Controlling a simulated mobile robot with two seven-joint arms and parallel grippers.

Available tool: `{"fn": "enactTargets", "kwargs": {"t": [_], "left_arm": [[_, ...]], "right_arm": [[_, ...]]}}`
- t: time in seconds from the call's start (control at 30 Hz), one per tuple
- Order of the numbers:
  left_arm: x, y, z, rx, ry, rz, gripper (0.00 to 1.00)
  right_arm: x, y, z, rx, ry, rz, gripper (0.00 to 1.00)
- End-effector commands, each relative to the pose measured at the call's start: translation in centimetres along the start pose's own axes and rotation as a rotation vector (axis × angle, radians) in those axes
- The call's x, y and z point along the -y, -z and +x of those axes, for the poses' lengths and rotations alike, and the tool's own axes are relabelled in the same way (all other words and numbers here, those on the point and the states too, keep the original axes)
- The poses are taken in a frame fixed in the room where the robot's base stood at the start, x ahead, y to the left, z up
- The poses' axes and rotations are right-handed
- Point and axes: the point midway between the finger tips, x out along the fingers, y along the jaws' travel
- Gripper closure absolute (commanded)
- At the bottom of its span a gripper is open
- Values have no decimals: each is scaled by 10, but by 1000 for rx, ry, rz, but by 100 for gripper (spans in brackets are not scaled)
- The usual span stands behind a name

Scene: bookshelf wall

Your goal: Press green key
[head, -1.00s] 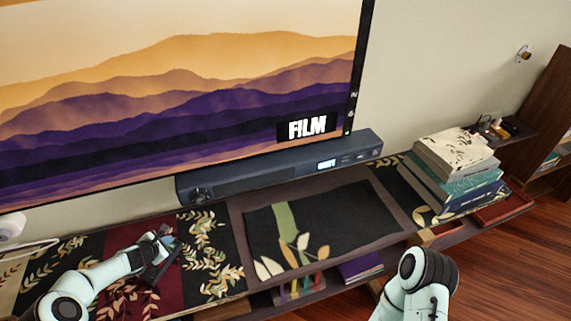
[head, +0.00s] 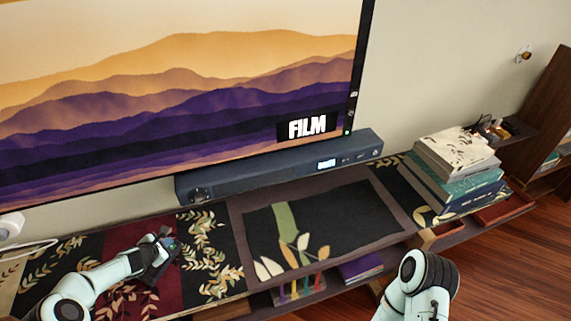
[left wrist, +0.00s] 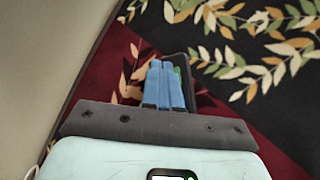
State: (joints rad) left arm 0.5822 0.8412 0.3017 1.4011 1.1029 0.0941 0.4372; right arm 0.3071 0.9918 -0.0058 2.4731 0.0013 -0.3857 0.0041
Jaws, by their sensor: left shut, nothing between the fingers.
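My left gripper (head: 170,244) is over the dark red part of the cloth on the low cabinet. In the left wrist view its blue fingers (left wrist: 165,84) are shut together with nothing between them. A dark device (left wrist: 193,88) lies just beyond and under the fingers, mostly hidden. A small green spot, likely the green key (left wrist: 177,71), shows right beside the fingertips. I cannot tell whether the fingers touch it. In the head view the device is mostly hidden by the gripper. My right arm shows at the lower right, but its gripper is not in view.
A dark soundbar (head: 280,166) stands behind on the cabinet, under a large screen (head: 180,110) reading FILM. A stack of books (head: 455,170) stands at the right. The dark patterned mat (head: 350,225) in the middle is bare. Slots below hold several coloured items (head: 300,286).

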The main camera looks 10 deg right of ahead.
Motion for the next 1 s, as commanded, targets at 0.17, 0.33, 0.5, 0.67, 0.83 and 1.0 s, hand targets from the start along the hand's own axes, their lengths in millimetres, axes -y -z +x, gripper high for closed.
{"fn": "enactTargets", "kwargs": {"t": [0.17,0.33,0.5,0.67,0.83,1.0], "left_arm": [[2,2,2,0,1,0,100],[2,2,2,0,0,0,100],[0,0,0,0,0,0,100],[-5,-5,-6,1,0,0,100],[-6,-6,-8,0,1,0,100],[-5,-6,-8,0,1,0,100]], "right_arm": [[-1,-1,2,1,-1,1,40],[-1,-1,3,2,-1,1,40],[0,0,0,0,0,0,40],[2,2,-4,-2,1,-1,40],[2,2,-4,-3,1,-1,40],[2,2,-4,-3,1,-1,40]]}}
